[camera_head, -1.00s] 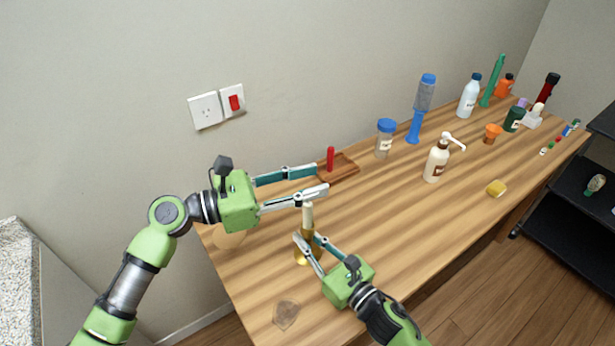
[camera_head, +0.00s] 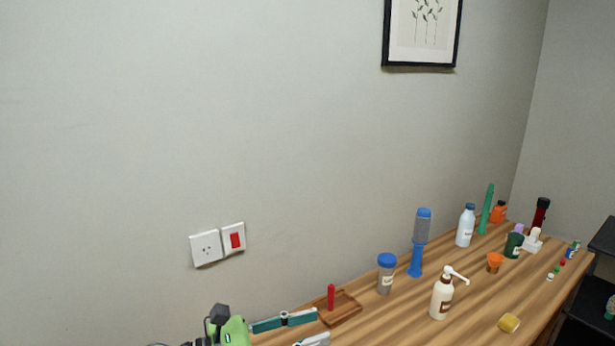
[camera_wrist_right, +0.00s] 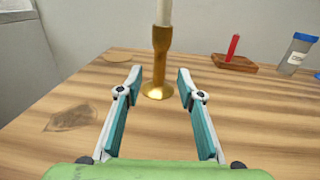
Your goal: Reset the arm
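My left gripper (camera_head: 322,326) shows at the bottom edge of the head view, cut off by the frame. Its two fingers are apart with nothing seen between them, beside the wooden tray with the red stick. My right gripper (camera_wrist_right: 160,80) is out of the head view but fills the lower part of the right wrist view. Its fingers are spread wide and empty. A brass candlestick (camera_wrist_right: 159,65) with a white candle stands upright on the table just beyond the gap between these fingertips.
The wooden table (camera_head: 400,325) carries a wooden tray (camera_head: 343,312), a blue-capped jar (camera_head: 386,273), a pump bottle (camera_head: 441,299), a yellow sponge (camera_head: 509,323) and several bottles farther right. A wall socket (camera_head: 206,248) and a framed picture (camera_head: 423,30) are on the wall.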

